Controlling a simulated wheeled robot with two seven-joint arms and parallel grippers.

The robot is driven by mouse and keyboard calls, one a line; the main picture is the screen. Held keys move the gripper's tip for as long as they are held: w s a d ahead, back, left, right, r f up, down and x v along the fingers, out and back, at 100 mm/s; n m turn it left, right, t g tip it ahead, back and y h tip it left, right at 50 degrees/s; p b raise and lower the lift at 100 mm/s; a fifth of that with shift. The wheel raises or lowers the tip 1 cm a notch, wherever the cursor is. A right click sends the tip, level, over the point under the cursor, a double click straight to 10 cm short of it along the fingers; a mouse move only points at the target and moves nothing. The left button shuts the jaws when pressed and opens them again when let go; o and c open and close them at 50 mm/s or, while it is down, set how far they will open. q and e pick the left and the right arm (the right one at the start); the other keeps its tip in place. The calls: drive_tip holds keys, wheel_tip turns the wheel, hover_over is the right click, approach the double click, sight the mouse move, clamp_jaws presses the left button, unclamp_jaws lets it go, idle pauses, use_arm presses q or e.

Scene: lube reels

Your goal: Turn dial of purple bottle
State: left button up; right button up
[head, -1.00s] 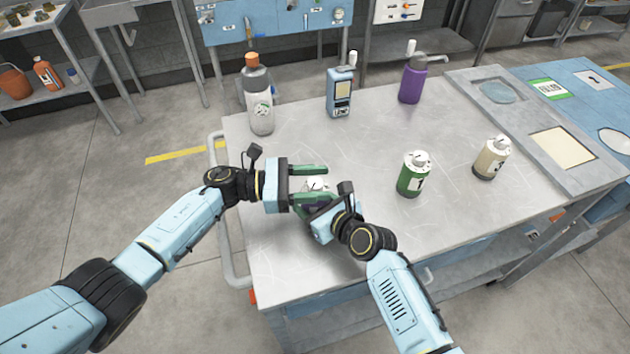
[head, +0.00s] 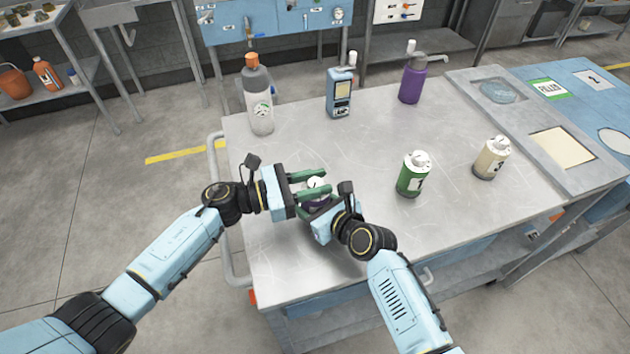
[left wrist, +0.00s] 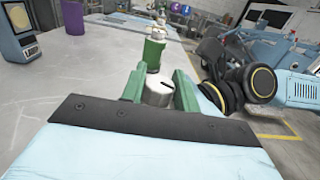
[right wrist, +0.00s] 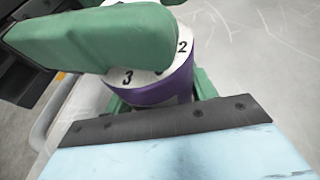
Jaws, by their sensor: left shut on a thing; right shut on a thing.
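The small purple bottle (head: 313,204) stands at the table's near left, with a white numbered top and a white dial. My left gripper (head: 322,182) comes in from the left, shut on the dial (left wrist: 160,92), which shows between its green fingers in the left wrist view. My right gripper (head: 306,207) is shut on the bottle's body (right wrist: 155,92). In the right wrist view the numbers 3 and 2 show on the white top (right wrist: 150,78), and a green finger of my left gripper covers the rest of it and the dial. The bottle looks upright.
A green bottle (head: 412,178) and a cream bottle (head: 491,160) stand to the right. A grey bottle (head: 260,103), a blue device (head: 340,93) and a taller purple bottle (head: 412,82) stand along the back. The table (head: 360,150) is clear between them.

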use_arm(q)
drive_tip(key=shift+s+f+n+t+y, duration=0.1)
drive_tip(key=shift+n+t+y, duration=1)
drive_tip(key=shift+n+t, duration=0.85)
drive_tip(key=shift+t, duration=0.65)
drive_tip(key=o, duration=0.9)
drive_tip(key=shift+o, duration=0.2)
drive_tip(key=v, duration=1.2)
drive_tip(key=shift+r, duration=0.25)
